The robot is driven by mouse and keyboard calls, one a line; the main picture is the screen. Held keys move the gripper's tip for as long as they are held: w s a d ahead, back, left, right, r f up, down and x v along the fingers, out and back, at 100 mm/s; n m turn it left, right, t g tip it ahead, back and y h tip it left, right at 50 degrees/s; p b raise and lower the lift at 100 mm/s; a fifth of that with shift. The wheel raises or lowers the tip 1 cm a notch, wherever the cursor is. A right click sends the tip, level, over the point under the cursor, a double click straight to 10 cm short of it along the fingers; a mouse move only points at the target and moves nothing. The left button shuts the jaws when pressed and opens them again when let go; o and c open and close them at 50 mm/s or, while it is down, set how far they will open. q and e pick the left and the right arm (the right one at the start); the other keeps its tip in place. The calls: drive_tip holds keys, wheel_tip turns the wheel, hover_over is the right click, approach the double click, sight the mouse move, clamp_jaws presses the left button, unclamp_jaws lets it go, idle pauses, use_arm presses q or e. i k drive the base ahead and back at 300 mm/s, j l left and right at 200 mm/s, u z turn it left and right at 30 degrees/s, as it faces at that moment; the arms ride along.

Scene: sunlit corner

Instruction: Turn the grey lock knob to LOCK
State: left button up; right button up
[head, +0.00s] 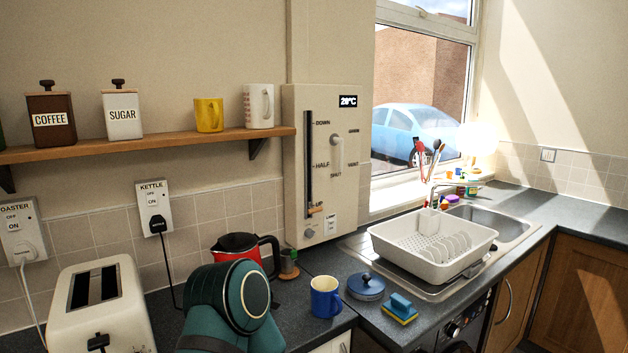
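The cream wall panel (316,95) stands left of the window. A small round grey knob (309,233) sits at its lower left; I cannot read a LOCK label or its turn position. A pale handle (337,152) on the panel's right half points up and down, with labels around it that seem to include VENT and SHUT. A slot marked DOWN, HALF and UP has its slider (315,210) at the UP end. Neither gripper shows; only a teal link of my arm is at bottom centre.
A red kettle (240,247), a blue mug (325,297), a blue-lidded pot (366,287) and a sponge (399,309) stand on the counter below the panel. A toaster (99,308) is at left, a dish rack (432,262) at right. A shelf (150,147) ends beside the panel.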

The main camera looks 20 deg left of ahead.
sight(309, 233)
drive_tip(key=i+j+z, duration=0.45)
drive_tip(key=i+j, duration=0.3)
drive_tip(key=i, duration=0.1)
